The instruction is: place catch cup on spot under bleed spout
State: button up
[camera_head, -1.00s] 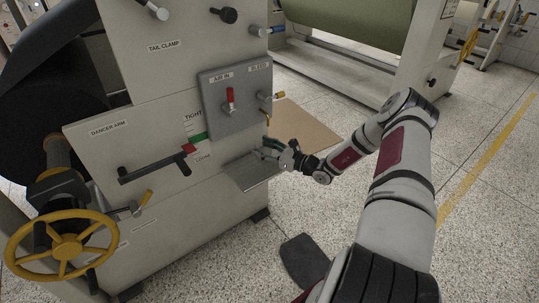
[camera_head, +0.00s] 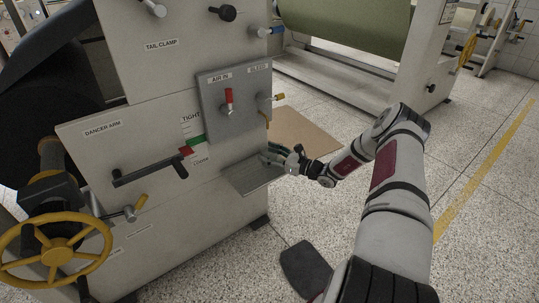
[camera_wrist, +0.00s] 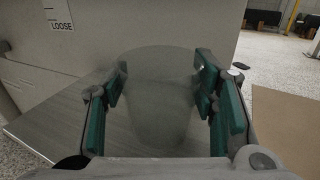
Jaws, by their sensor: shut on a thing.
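The catch cup (camera_wrist: 160,100) is a grey, translucent-looking cup that stands between the green-padded fingers of my gripper (camera_wrist: 162,95) in the wrist view. My gripper is shut on it from both sides. In the head view my gripper (camera_head: 274,157) is over the grey shelf (camera_head: 252,181) at the machine's right side, and the cup is too small and hidden there to make out. The bleed valve (camera_head: 277,97), with a yellow tip, is on the grey panel (camera_head: 212,122) above the shelf. Whether the cup touches the shelf I cannot tell.
A red-handled air valve (camera_head: 228,97) and a lever (camera_head: 150,170) are on the machine's face. A yellow handwheel (camera_head: 60,255) stands at the lower left. A brown board (camera_head: 305,132) lies on the floor behind my gripper. The floor to the right is open.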

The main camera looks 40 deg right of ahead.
jog(key=o, duration=1.1)
jog(key=shift+f, duration=0.15)
jog(key=shift+o, duration=0.2)
